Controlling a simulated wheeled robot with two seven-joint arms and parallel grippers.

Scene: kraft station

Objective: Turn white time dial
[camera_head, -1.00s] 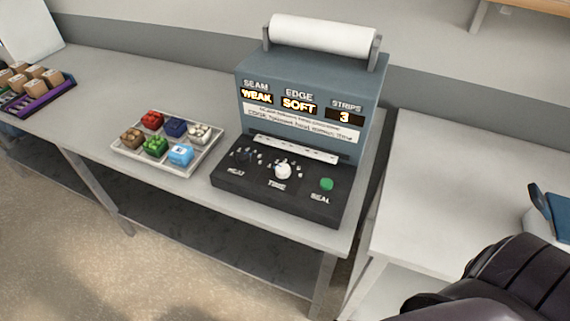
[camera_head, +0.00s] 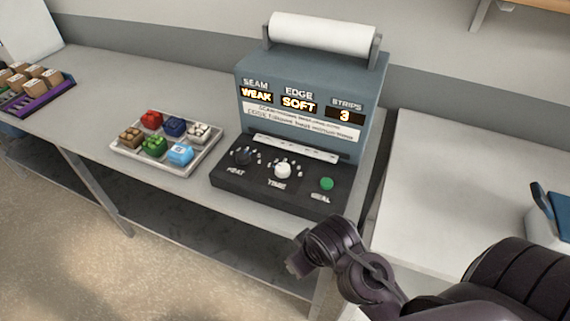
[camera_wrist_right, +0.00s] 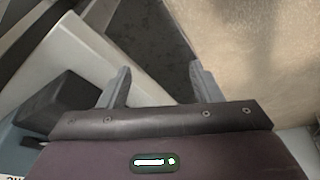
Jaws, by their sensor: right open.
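The white time dial (camera_head: 283,171) sits in the middle of the black control panel (camera_head: 262,192) on the front of the blue-grey sealing machine (camera_head: 310,70). A dark heat dial (camera_head: 243,156) is to its left and a green seal button (camera_head: 327,184) to its right. My right arm comes in at the lower right of the head view, its wrist below and in front of the panel, apart from the dial. The right wrist view shows my right gripper (camera_wrist_right: 160,85) open, with nothing between its fingers. My left gripper is out of view.
A tray (camera_head: 209,160) of several coloured blocks stands left of the machine. Farther left is a purple rack (camera_head: 40,98) with brown boxes. A white roll (camera_head: 322,34) tops the machine. A second table (camera_head: 480,180) stands to the right across a gap.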

